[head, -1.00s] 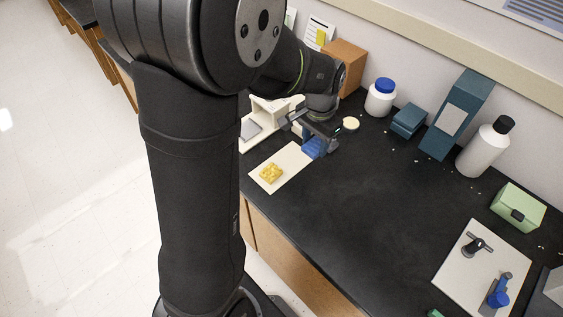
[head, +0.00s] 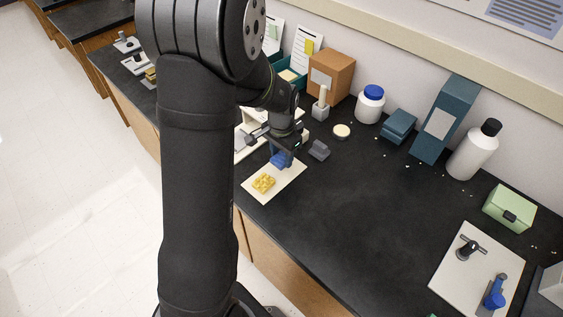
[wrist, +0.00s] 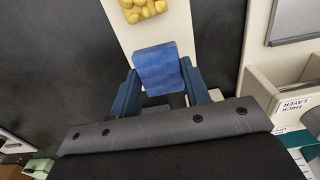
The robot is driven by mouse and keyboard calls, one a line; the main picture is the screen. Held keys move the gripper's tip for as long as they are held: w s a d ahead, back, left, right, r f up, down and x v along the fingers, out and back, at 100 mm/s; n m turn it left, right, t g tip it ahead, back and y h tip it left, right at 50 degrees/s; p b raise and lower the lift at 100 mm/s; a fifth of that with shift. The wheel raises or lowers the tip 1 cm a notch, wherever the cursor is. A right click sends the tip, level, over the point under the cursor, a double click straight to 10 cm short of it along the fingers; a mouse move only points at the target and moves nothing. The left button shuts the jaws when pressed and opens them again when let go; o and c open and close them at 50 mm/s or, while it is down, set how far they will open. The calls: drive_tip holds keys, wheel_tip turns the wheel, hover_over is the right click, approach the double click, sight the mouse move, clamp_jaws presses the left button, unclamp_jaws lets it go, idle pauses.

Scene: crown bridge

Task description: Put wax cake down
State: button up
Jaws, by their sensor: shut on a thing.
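My gripper (head: 281,156) is shut on a blue block, the wax cake (head: 278,162). In the wrist view the wax cake (wrist: 157,68) sits between the two blue fingers of my gripper (wrist: 161,92), its far end sticking out past them. It is over the upper end of a white board (head: 286,180). I cannot tell whether its underside touches the board. A yellow lumpy piece (head: 263,183) lies on the board's near end, apart from the wax cake; it also shows at the top of the wrist view (wrist: 143,9).
A small grey block (head: 319,150) stands right of my gripper. A cream holder (wrist: 281,80) stands close by in the wrist view. A round pale disc (head: 341,131), white jar (head: 370,104) and blue boxes (head: 399,125) are behind. The black bench middle is clear.

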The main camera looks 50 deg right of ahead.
sight(282, 158)
drive_tip(key=shift+f, duration=1.85)
drive_tip(key=o, duration=1.1)
drive_tip(key=shift+f, duration=0.1)
wheel_tip(282, 158, up, 12)
drive_tip(key=shift+r, duration=0.15)
